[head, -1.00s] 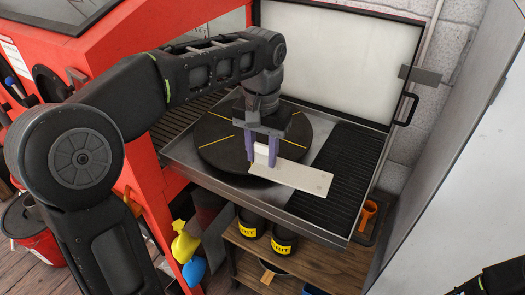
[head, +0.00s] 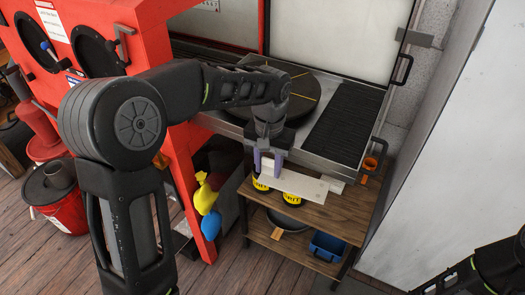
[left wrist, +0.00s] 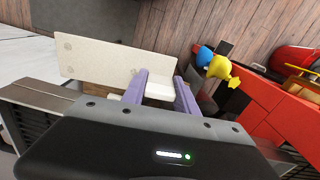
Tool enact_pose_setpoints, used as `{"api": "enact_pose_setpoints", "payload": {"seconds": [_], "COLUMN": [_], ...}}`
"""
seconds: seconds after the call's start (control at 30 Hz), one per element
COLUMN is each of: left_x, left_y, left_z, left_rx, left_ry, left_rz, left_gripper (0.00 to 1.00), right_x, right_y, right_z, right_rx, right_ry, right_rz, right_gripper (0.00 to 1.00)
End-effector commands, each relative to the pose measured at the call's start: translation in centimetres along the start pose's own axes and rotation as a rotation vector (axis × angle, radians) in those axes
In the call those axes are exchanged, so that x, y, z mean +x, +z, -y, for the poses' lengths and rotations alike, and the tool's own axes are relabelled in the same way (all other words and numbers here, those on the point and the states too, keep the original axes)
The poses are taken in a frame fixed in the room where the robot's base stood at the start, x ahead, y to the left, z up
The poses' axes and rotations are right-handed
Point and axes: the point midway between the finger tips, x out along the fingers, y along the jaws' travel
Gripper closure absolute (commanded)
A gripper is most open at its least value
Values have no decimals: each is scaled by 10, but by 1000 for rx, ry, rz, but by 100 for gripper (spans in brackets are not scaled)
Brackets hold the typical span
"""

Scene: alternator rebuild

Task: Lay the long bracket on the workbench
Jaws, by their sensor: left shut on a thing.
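The long bracket (head: 300,186) is a flat, pale plate with a small bent end. My left gripper (head: 267,163) is shut on its bent end. The plate reaches out to the right of the purple fingers, in front of the metal tray with the turntable. In the left wrist view the bracket (left wrist: 105,62) extends up and left from my left gripper (left wrist: 160,90), over the wooden shelf and floor. No workbench can be made out for certain. My right gripper does not show clearly; only a dark part of my right arm is at the lower right.
A round black turntable (head: 300,90) sits in the tray of an open red cabinet (head: 180,150). Below stands a wooden shelf unit (head: 325,222) with yellow-labelled tins (head: 292,199) and a blue bin (head: 327,246). A yellow spray bottle (head: 205,193) hangs at its left. A white panel (head: 450,130) stands right.

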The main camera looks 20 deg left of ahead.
Motion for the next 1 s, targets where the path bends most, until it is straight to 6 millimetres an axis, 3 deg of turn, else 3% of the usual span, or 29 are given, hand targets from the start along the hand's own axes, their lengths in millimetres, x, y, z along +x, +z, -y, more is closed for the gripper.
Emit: {"api": "enact_pose_setpoints", "payload": {"seconds": [0.4, 0.5, 0.67, 1.0], "left_x": [136, 160, 174, 174], "left_y": [5, 10, 12, 12], "left_z": [-15, -17, -18, -18], "left_rx": [8, 10, 9, 9], "left_ry": [1, 3, 5, 6], "left_rz": [6, 3, -2, -2], "left_gripper": [100, 100, 100, 100], "right_x": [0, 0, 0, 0], "right_y": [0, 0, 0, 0], "right_z": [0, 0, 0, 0], "right_rx": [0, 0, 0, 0], "right_ry": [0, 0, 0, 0], "right_rz": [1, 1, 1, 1], "right_gripper": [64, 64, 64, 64]}}
